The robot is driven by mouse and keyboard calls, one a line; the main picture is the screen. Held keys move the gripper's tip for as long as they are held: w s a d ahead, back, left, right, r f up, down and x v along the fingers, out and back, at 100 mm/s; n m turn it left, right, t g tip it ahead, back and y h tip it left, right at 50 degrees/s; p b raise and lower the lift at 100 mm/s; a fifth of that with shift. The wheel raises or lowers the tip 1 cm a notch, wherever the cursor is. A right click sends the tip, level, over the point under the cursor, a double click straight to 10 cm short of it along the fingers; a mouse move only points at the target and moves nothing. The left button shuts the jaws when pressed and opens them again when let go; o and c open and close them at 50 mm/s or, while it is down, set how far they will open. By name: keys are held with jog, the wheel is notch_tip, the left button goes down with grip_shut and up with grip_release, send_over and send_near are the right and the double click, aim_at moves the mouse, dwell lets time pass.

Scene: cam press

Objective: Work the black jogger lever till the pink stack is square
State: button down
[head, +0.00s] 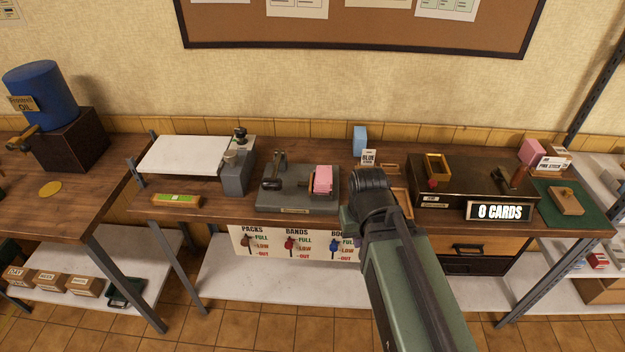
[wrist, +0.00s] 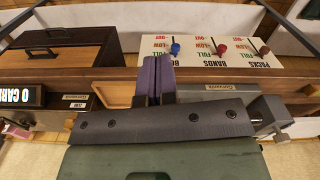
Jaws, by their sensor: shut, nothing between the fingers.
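The grey jogger (head: 297,208) stands on the middle bench, left of my arm in the head view. The pink stack (head: 323,178) stands at its right side; from here I cannot tell whether its edges are square. The black lever (head: 271,184) is at the jogger's left. In the wrist view, my gripper (wrist: 157,62) shows as two purple fingers shut together with nothing between them. The fingers are near the bench's front edge, beside part of the jogger base (wrist: 215,93). My arm hides them in the head view. The lever and stack are not clear in the wrist view.
A white shelf (head: 183,154) and a grey device (head: 234,172) stand left of the jogger. A dark box (head: 450,185), a "0 CARDS" sign (head: 499,211) and a green mat (head: 545,215) are to the right. A blue stack (head: 360,140) stands behind my arm.

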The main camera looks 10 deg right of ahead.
jog(key=w+a+r+n+p, duration=0.2)
jog(key=w+a+n, duration=0.1)
jog(key=w+a, duration=0.5)
jog(key=w+a+r+n+p, duration=0.25)
jog(key=w+a, duration=0.35)
jog(key=w, duration=0.3)
jog(key=n+h, duration=0.1)
jog(key=n, duration=0.5)
send_near(273, 180)
jog(key=shift+w+a+m, duration=0.2)
jog(key=shift+w+m, duration=0.05)
jog(key=shift+w, duration=0.05)
jog(key=shift+w+n, duration=0.2)
jog(key=shift+n, duration=0.4)
jog(key=shift+s+d+n, duration=0.15)
jog(key=shift+s+n, duration=0.15)
jog(key=shift+n, duration=0.2)
jog(key=shift+f, duration=0.1)
jog(key=f+b, duration=0.6)
jog(key=f, duration=0.1)
jog(key=shift+s+d+b, duration=0.1)
jog(key=shift+d+b, duration=0.25)
jog(key=shift+r, duration=0.1)
